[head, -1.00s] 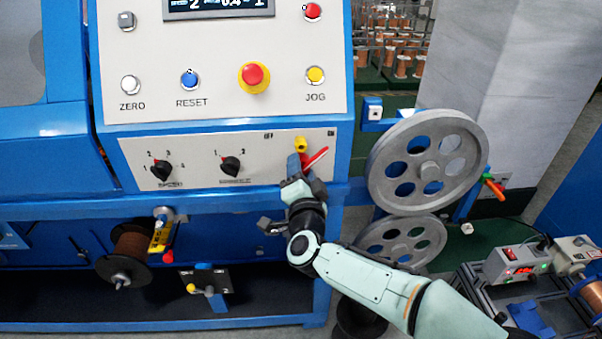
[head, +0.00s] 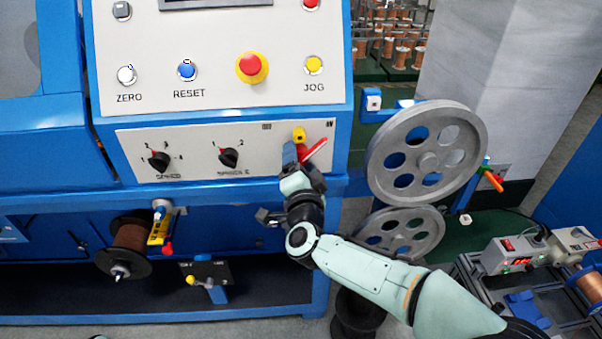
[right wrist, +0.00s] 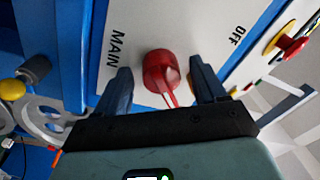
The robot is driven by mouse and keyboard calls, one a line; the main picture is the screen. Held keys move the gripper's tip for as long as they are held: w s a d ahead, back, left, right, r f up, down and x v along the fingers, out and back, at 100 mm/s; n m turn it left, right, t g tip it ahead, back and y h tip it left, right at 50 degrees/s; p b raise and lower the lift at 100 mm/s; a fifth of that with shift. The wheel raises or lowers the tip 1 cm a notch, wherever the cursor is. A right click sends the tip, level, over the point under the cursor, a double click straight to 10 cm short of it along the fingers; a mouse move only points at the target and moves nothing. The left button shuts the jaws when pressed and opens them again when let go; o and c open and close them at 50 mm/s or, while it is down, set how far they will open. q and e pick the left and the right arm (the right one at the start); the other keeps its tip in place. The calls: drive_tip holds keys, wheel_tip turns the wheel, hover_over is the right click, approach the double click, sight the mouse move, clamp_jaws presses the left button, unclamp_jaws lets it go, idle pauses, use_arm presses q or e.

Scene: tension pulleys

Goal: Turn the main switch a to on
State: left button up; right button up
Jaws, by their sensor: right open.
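The main switch (head: 314,150) is a red lever at the right end of the lower switch panel (head: 190,172), below an OFF mark and beside a yellow part. In the right wrist view its red knob (right wrist: 158,72) shows between the labels MAIN and OFF. My right gripper (head: 303,160) is at the switch. In the right wrist view my right gripper (right wrist: 162,76) is open, with one dark finger on each side of the red knob. I cannot tell whether either finger touches it. My left gripper is out of view.
Two rotary knobs (head: 159,161) (head: 229,158) sit left on the same panel. Above are a red emergency button (head: 250,66), the blue RESET button (head: 187,69) and the yellow JOG button (head: 313,65). Grey pulleys (head: 386,142) stand to the right.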

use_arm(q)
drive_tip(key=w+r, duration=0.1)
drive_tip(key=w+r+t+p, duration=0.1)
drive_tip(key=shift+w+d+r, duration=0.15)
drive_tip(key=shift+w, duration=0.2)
use_arm(e)
drive_tip(key=s, duration=1.3)
drive_tip(key=shift+s+f, duration=0.15)
drive_tip(key=shift+f, duration=0.25)
